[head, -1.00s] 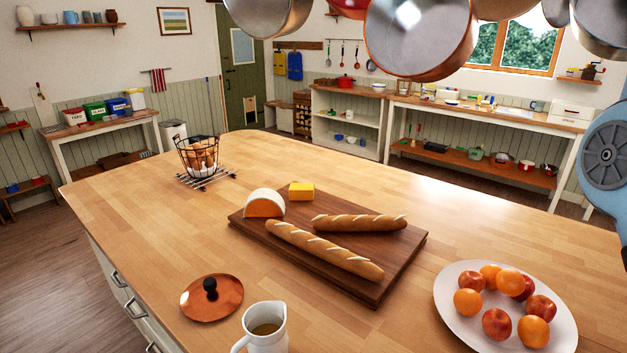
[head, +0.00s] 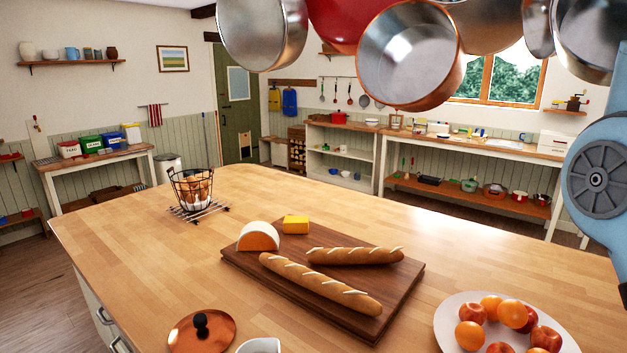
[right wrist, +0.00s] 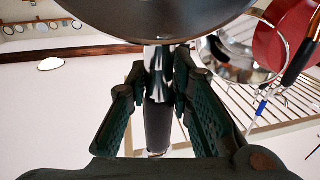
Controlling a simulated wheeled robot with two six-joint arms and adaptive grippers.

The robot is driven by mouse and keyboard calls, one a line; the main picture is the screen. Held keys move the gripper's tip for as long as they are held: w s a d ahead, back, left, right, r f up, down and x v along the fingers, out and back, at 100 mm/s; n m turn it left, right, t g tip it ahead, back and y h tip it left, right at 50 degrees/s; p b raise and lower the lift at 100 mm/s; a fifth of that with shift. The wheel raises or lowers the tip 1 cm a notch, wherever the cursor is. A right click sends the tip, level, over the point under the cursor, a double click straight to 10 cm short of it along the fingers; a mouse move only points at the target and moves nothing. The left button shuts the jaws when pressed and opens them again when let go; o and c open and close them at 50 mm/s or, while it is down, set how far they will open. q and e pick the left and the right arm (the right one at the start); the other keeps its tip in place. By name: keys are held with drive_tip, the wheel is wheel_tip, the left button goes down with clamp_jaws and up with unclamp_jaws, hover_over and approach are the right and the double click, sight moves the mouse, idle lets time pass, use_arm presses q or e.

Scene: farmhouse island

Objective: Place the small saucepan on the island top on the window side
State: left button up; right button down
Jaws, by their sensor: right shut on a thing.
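In the right wrist view my right gripper (right wrist: 160,72) is shut on the dark handle (right wrist: 158,125) of a pan, taken to be the small saucepan (right wrist: 155,12). Its dark round underside fills the top of that view. In the head view only my right arm shows at the right edge; its gripper is outside the picture. I cannot tell whether the held pan is among those along the top of that view. The wooden island top (head: 120,250) spreads below, its far right edge facing the window (head: 500,75). My left gripper is not in view.
Steel (head: 262,35), copper-rimmed (head: 408,55) and red (head: 350,22) pans hang above the island. On it are a bread board (head: 395,290), fruit plate (head: 450,320), copper lid (head: 195,335), jug (head: 260,346) and wire basket (head: 190,190).

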drive_tip(key=shift+s, duration=0.1)
drive_tip(key=shift+s+a+f+b, duration=0.15)
drive_tip(key=shift+s+a+b, duration=0.05)
drive_tip(key=shift+a+b, duration=0.1)
drive_tip(key=v, duration=0.1)
drive_tip(key=b+v, duration=0.1)
drive_tip(key=v, duration=0.1)
drive_tip(key=b+v, duration=0.1)
drive_tip(key=v, duration=0.1)
drive_tip(key=shift+w+a+f, duration=0.15)
drive_tip(key=shift+a+f, duration=0.25)
drive_tip(key=shift+a, duration=0.05)
drive_tip(key=shift+w, duration=0.1)
